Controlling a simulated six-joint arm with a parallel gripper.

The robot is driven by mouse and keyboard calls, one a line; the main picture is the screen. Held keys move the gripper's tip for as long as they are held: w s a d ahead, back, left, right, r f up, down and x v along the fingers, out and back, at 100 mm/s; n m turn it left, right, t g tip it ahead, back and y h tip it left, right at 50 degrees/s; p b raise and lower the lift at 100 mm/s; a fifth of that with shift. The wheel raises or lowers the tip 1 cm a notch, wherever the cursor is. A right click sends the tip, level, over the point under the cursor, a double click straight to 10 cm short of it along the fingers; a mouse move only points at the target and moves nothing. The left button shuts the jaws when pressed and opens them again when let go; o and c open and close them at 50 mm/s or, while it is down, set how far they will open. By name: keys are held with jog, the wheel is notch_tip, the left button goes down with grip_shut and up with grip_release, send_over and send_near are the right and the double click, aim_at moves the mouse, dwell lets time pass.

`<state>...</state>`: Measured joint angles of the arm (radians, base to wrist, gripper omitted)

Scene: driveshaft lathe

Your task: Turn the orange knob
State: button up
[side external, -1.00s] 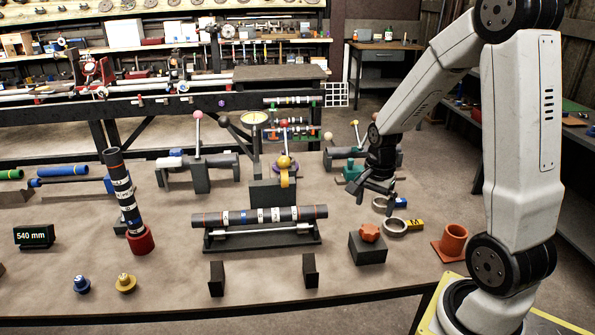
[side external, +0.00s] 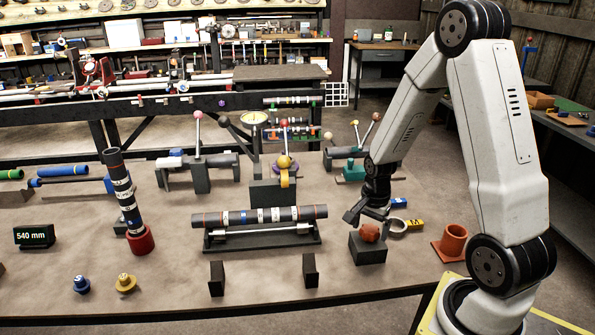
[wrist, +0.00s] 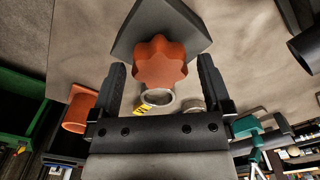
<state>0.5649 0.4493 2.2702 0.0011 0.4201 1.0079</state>
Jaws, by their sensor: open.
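The orange knob (side external: 370,232) is star-shaped and sits on top of a dark block (side external: 368,250) near the right front of the bench. My gripper (side external: 368,215) is just above the knob, pointing down. In the wrist view the knob (wrist: 160,62) shows beyond and between the two fingertips of my gripper (wrist: 162,72). The jaws are apart, with a gap on each side of the knob. I cannot tell how far down along the knob the fingers reach.
An orange cup (side external: 453,239) stands further right. A dark tube (side external: 260,216) rests on a stand to the left. Bare bench lies in front.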

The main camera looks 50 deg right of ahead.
jog(key=shift+f, duration=0.2)
jog(key=c, duration=1.2)
jog(key=shift+c, duration=0.2)
jog(key=shift+n, duration=0.5)
jog(key=n, duration=0.5)
jog(key=shift+n, duration=0.3)
jog(key=n, duration=0.6)
jog(key=shift+n, duration=0.3)
